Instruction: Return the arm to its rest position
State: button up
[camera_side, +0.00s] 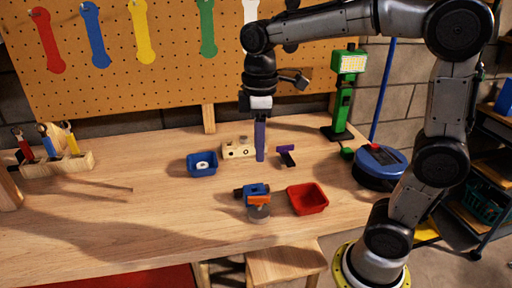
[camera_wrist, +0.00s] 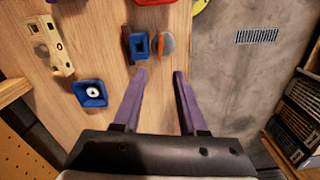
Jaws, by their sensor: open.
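My gripper (camera_side: 260,158) points down over the workbench, seen nearly edge-on in the side view. In the wrist view its two purple fingers (camera_wrist: 160,73) stand well apart with nothing between them. In the side view the fingers are just right of a pale wooden block with holes (camera_side: 238,149) and left of a small purple and black piece (camera_side: 287,155). I cannot tell exactly how high the tips are above the bench.
A blue tray (camera_side: 203,165) holds a white ring. A blue and orange piece (camera_side: 256,193) sits by a grey round part, left of a red tray (camera_side: 308,199). A green lamp (camera_side: 342,100) stands behind. The bench's left front (camera_side: 90,235) is clear.

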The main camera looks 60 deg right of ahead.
jog(key=s+r+t, duration=0.2)
jog(key=s+r, duration=0.1)
jog(key=s, duration=0.4)
jog(key=s+f+m+t, duration=0.3)
jog(key=s+f+m, duration=0.2)
jog(key=s+m, duration=0.1)
jog(key=shift+s+f+m+t, duration=0.2)
jog(key=shift+m+t, duration=0.1)
jog(key=shift+m, duration=0.2)
